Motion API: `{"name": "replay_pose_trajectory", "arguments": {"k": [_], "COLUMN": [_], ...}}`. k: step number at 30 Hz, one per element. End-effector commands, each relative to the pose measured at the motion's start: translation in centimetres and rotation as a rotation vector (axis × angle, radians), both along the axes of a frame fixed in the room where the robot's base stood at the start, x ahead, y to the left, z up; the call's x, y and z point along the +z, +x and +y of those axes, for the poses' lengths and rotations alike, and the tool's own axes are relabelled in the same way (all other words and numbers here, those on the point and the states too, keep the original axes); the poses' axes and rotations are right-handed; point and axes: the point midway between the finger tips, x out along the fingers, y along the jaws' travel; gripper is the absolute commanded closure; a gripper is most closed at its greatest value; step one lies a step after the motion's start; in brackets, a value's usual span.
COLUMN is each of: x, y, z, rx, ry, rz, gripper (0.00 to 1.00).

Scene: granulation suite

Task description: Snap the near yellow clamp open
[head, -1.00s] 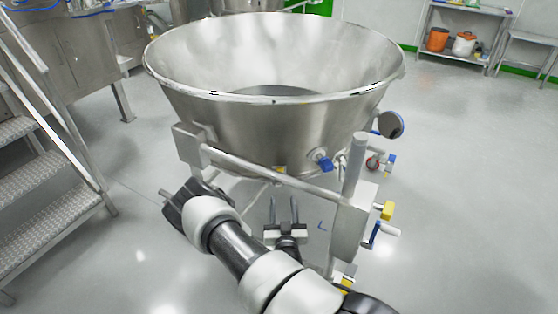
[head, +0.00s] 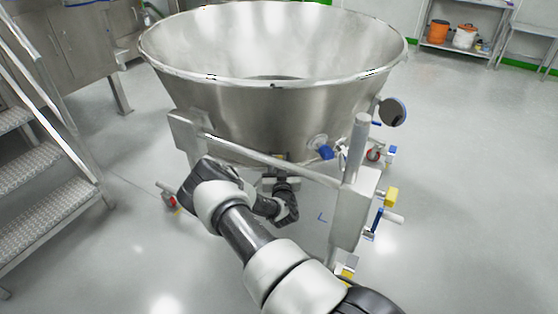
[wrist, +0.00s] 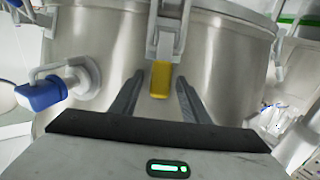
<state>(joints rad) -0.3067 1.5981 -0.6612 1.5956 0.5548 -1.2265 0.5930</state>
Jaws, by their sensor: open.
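The near yellow clamp has a yellow tab (wrist: 161,80) hanging from a grey metal latch (wrist: 165,40) on the steel bowl's side in the wrist view. My gripper (wrist: 160,86) is open, with one dark finger on each side of the yellow tab. I cannot tell whether either finger touches it. In the head view my gripper (head: 281,184) is under the front of the steel bowl (head: 255,115), beyond the frame's horizontal bar, and its fingertips are hard to make out.
A blue-handled valve (wrist: 40,94) sticks out left of my gripper in the wrist view. The frame's bar (head: 270,160) and post (head: 358,150) stand close to my arm. Metal steps (head: 45,195) are at the left. The floor at right is clear.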

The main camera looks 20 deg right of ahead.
Motion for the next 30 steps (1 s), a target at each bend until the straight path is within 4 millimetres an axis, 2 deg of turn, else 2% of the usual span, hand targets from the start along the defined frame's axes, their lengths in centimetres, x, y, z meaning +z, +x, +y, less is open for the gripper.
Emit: {"name": "replay_pose_trajectory", "arguments": {"k": [4, 13, 18, 21, 30], "x": [-0.04, 0.01, 0.01, 0.00, -0.14], "y": [0.98, 1.14, 1.14, 1.13, 1.03], "z": [-0.32, -0.40, -0.38, -0.38, -0.21], "rx": [0.001, 0.000, 0.000, 0.000, 0.001], "ry": [0.000, -0.001, 0.000, 0.000, -0.004], "rz": [0.000, 0.001, 0.001, 0.001, -0.014], "gripper": [0.58, 0.58, 0.86, 1.00, 1.00]}}
